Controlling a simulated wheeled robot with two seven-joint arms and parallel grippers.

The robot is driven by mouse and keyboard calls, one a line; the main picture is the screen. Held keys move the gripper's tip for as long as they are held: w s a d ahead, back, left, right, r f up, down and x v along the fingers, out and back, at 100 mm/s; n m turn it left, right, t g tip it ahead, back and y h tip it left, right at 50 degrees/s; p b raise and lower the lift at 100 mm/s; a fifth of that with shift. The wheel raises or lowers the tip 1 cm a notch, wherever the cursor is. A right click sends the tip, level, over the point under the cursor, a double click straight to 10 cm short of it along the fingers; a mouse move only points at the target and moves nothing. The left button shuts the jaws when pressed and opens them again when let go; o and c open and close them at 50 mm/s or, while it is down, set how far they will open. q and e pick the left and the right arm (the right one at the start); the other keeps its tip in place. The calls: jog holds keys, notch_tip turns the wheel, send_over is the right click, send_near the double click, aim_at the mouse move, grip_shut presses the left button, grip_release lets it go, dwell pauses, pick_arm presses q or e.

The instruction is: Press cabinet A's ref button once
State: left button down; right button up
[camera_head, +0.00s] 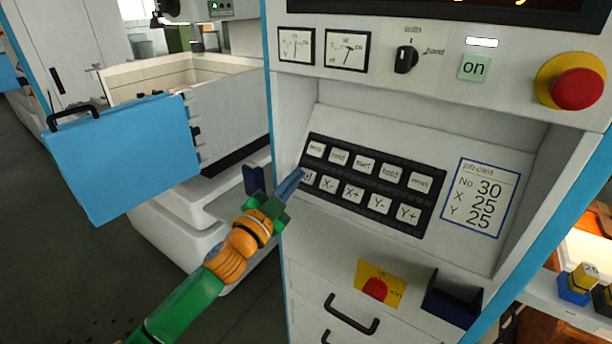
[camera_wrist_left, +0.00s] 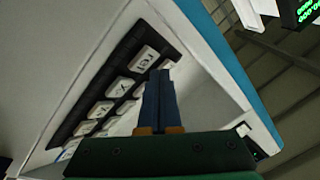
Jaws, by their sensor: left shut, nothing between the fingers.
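The light grey control cabinet (camera_head: 420,110) has a black keypad with two rows of white buttons. The ref button (camera_wrist_left: 145,58) shows its label in the left wrist view, at the end of its row beside the X- button (camera_wrist_left: 122,87). In the head view, the ref button (camera_head: 308,178) is at the left end of the lower row, partly covered by my fingertips. My left gripper (camera_head: 296,178) is shut and empty, its blue fingers pointing at the keypad's left end. In the wrist view its fingertips (camera_wrist_left: 159,76) are just right of ref. I cannot tell whether they touch anything. My right gripper is out of view.
A red stop knob (camera_head: 577,88), a green "on" button (camera_head: 475,67) and a rotary switch (camera_head: 405,59) are above the keypad. A job card (camera_head: 480,197) is right of it. A blue-doored machine (camera_head: 125,155) stands left. A drawer handle (camera_head: 351,315) protrudes below.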

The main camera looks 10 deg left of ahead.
pick_arm(q)
jog(key=shift+f, duration=0.1)
dwell(0.3)
jog(key=shift+w+d+f, duration=0.1)
jog(key=shift+w+f, duration=0.05)
jog(key=shift+w, duration=0.2)
jog(key=shift+w+d+f+b, duration=0.1)
jog(key=shift+w+f+b, duration=0.15)
jog(key=shift+b, duration=0.25)
dwell(0.4)
dwell(0.4)
jog(key=shift+s+a+r+p, duration=0.2)
jog(key=shift+s+r+p, duration=0.35)
jog(key=shift+p, duration=0.25)
jog(key=shift+s, duration=0.1)
